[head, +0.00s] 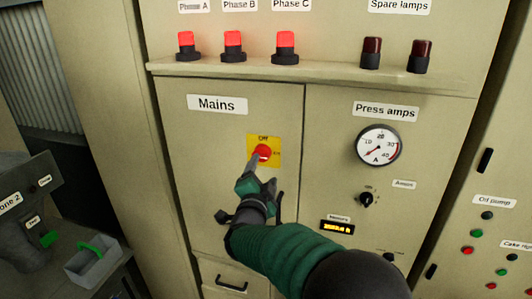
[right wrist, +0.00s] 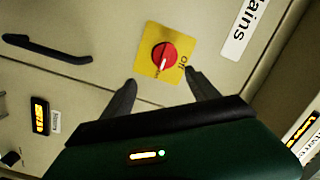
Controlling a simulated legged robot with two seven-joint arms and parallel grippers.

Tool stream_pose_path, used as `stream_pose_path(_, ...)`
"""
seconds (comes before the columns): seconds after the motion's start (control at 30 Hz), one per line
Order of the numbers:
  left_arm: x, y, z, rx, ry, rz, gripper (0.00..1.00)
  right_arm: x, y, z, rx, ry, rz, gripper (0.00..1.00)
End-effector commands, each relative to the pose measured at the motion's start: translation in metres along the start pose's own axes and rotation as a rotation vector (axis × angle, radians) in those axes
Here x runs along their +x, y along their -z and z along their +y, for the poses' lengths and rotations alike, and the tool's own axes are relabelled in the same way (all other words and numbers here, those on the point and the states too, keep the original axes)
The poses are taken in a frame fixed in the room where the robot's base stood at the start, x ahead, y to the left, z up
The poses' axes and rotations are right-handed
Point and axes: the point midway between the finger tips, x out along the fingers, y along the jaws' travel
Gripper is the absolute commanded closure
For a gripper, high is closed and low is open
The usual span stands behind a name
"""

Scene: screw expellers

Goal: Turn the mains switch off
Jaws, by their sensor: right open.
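The mains switch is a red rotary knob (head: 263,153) on a yellow plate (head: 253,142) under the "Mains" label. In the right wrist view, the knob (right wrist: 163,56) shows a pale mark that appears to point to the On side, away from the Off lettering. My right gripper (head: 262,172) is open in front of the cabinet door, just below the knob in the head view. In the right wrist view, its fingers (right wrist: 160,78) are spread with the knob ahead between them, apparently not touching it. My left gripper is not in view.
Phase lamps (head: 233,46) above a ledge are lit red; the spare lamps (head: 371,53) look dark. A black door handle (head: 230,284) is below. A Press amps gauge (head: 379,146) and small knob (head: 366,199) are to the right. A grey box with a green handle (head: 93,258) stands lower left.

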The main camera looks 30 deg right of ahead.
Motion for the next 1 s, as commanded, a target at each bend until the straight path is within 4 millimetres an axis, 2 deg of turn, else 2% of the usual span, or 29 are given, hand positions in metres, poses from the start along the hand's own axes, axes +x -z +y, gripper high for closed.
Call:
stream_pose_path(0.03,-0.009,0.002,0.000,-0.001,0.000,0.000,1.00,0.013,0.002,-0.003,-0.005,-0.002,0.003,0.31)
stream_pose_path(0.1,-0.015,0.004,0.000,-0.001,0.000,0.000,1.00,0.030,0.001,-0.005,-0.006,-0.001,0.003,0.31)
stream_pose_path(0.33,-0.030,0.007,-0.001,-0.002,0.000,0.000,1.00,0.073,0.003,-0.003,-0.002,0.001,0.002,0.31)
stream_pose_path(0.5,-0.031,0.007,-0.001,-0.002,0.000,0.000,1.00,0.085,0.003,0.001,0.001,0.000,-0.001,0.31)
stream_pose_path(0.7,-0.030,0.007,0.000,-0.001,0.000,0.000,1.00,0.087,0.002,0.002,0.001,-0.001,-0.001,0.31)
stream_pose_path(1.0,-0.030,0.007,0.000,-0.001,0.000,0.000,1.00,0.085,-0.001,0.000,-0.001,0.000,-0.001,0.70)
